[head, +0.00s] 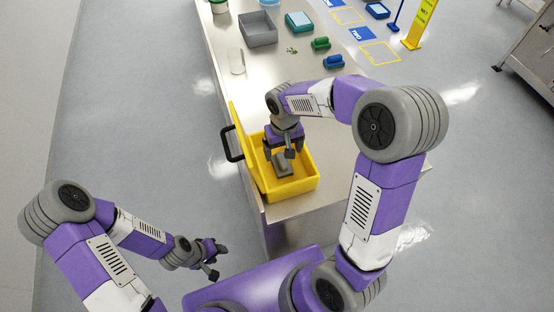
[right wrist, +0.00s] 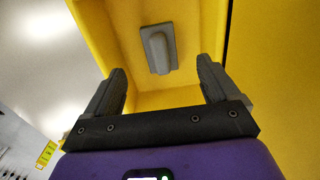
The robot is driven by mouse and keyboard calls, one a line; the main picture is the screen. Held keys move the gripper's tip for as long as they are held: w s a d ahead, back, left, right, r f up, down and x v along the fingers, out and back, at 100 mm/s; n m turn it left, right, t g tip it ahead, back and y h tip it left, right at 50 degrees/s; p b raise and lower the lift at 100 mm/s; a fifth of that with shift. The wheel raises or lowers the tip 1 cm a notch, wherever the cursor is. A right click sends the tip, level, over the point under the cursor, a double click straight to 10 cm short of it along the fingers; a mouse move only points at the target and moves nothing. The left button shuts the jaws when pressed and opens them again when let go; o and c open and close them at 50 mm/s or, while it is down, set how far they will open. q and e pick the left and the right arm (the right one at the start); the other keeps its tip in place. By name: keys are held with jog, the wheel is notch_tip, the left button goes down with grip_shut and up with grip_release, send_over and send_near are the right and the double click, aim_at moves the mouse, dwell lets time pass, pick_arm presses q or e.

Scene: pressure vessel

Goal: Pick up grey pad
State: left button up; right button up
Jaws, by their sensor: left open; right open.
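The grey pad (head: 283,165) lies in the open yellow case (head: 302,184) at the near end of the metal table. It looks like a flat grey block with a raised handle on top. In the right wrist view the pad (right wrist: 158,49) is beyond the open jaws, against the yellow floor of the case. My right gripper (head: 282,152) is open and empty, above the pad and apart from it in the right wrist view (right wrist: 163,85). My left gripper (head: 214,262) is open and empty, low at the left, away from the table.
The yellow case's lid (head: 243,150) stands up on its left side, with a black handle (head: 231,143). Further back on the metal table (head: 222,75) are a grey bin (head: 259,30), a clear cylinder (head: 237,62), a green block (head: 320,43) and a blue block (head: 333,61).

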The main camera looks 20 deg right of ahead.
aim_at(282, 159)
jog(key=shift+w+f+b, duration=0.15)
jog(key=shift+f+b, duration=0.2)
jog(key=shift+f, duration=0.4)
jog(key=shift+w+f, duration=0.5)
jog(key=shift+f, duration=0.2)
jog(key=shift+s+f+b, duration=0.2)
jog(key=shift+f+b, duration=0.15)
jog(key=shift+f, duration=0.4)
jog(key=f, duration=0.5)
jog(key=shift+w+d+b, duration=0.1)
jog(key=shift+w+b, duration=0.15)
jog(key=shift+b, duration=0.05)
pick_arm(q)
jog(key=f, duration=0.1)
jog(key=w+f, duration=0.1)
jog(key=shift+f, duration=0.4)
pick_arm(e)
jog(key=shift+c, duration=0.3)
jog(key=c, duration=1.1)
pick_arm(q)
jog(key=shift+r+p, duration=0.7)
jog(key=shift+p, duration=0.05)
pick_arm(e)
notch_tip(282, 159, up, 10)
